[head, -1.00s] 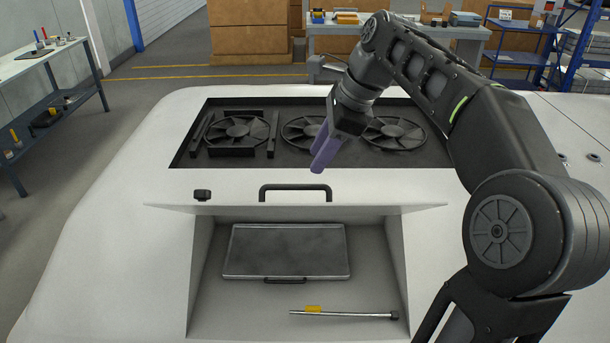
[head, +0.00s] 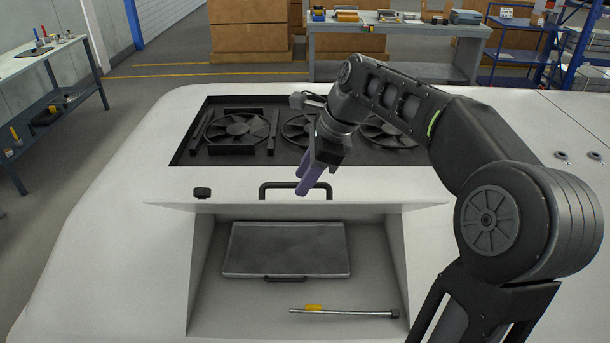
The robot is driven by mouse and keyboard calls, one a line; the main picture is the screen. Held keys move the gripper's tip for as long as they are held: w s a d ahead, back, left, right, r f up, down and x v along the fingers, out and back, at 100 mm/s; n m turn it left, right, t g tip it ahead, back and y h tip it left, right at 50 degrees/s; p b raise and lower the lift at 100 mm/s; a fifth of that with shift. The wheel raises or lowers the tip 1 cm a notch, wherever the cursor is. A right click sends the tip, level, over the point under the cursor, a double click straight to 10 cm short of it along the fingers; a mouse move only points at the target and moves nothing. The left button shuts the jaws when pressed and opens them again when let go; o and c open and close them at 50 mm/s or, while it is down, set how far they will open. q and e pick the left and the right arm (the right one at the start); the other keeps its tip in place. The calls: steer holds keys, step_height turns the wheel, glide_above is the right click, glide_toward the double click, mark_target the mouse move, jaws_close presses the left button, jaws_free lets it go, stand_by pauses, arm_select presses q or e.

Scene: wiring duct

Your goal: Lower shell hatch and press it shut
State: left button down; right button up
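The white shell hatch (head: 370,207) is raised and seen nearly edge-on above an open recess in the white shell (head: 110,240). A black bar handle (head: 270,186) stands at the hatch's upper side, and a small black knob (head: 202,193) sits to its left. My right gripper (head: 307,187), with purple fingers, points down at the handle and overlaps its right part in the head view. I cannot tell whether it touches the handle, or how far its fingers are apart. My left gripper is out of view.
In the recess lie a grey metal panel (head: 287,246) and a rod (head: 350,313) with a yellow tag (head: 313,307). Behind the hatch is a dark bay with several fans (head: 236,130). A workbench (head: 395,28) and shelving stand further back.

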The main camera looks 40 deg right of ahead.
jaws_close()
stand_by(1.3)
